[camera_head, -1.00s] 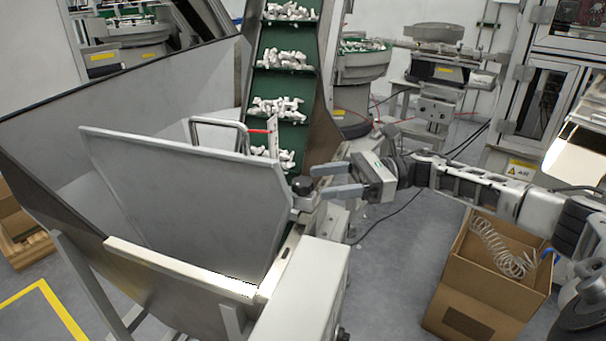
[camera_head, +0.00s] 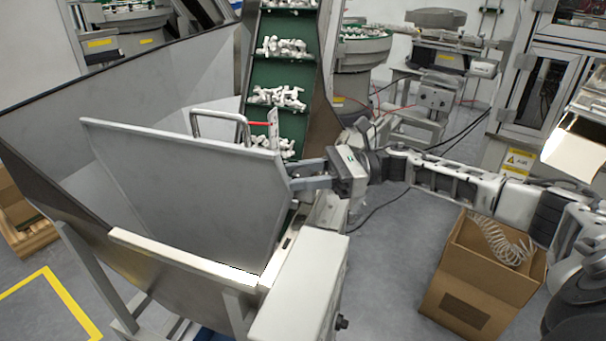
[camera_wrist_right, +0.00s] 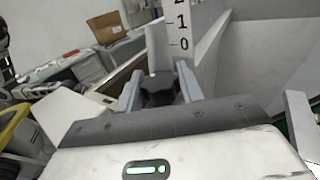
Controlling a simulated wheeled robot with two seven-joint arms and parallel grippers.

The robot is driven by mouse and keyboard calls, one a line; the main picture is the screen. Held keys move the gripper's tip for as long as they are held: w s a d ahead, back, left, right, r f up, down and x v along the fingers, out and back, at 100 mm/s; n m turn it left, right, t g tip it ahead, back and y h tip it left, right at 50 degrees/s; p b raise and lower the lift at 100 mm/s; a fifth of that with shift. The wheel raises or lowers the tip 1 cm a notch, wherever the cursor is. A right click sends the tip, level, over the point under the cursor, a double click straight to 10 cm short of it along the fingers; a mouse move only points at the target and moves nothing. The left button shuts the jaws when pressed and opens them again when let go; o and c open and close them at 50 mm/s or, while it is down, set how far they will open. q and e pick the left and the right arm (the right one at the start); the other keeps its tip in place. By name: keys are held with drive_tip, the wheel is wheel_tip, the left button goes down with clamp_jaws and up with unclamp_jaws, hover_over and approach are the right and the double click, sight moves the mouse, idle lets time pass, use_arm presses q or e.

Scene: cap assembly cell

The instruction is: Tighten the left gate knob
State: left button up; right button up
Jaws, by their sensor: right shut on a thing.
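The grey gate plate (camera_head: 190,190) stands tilted inside the metal hopper. A dark lobed knob (camera_wrist_right: 158,88) shows in the right wrist view, between the two grey fingers of my right gripper (camera_wrist_right: 159,91). In the head view my right gripper (camera_head: 297,184) reaches in from the right at the gate's right edge. It is shut on the knob, which the fingers mostly hide there. A white scale with black numbers (camera_wrist_right: 182,22) stands just beyond the knob. My left gripper is in neither current view.
The hopper's rim (camera_head: 180,267) and a white housing (camera_head: 300,285) lie in front of and below the gripper. A bent metal handle (camera_head: 220,115) and red pointer (camera_head: 257,123) stand behind the gate. A green conveyor (camera_head: 283,72) carries white parts. A cardboard box (camera_head: 465,285) stands right.

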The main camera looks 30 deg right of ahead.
drive_tip(key=shift+f, duration=0.1)
drive_tip(key=shift+s+m+t+h, duration=0.15)
drive_tip(key=shift+m+t+h, duration=0.35)
drive_tip(key=shift+m+t, duration=0.45)
drive_tip(key=shift+m+t+h, duration=0.65)
drive_tip(key=shift+t+h, duration=0.05)
drive_tip(key=shift+t, duration=0.45)
drive_tip(key=o, duration=1)
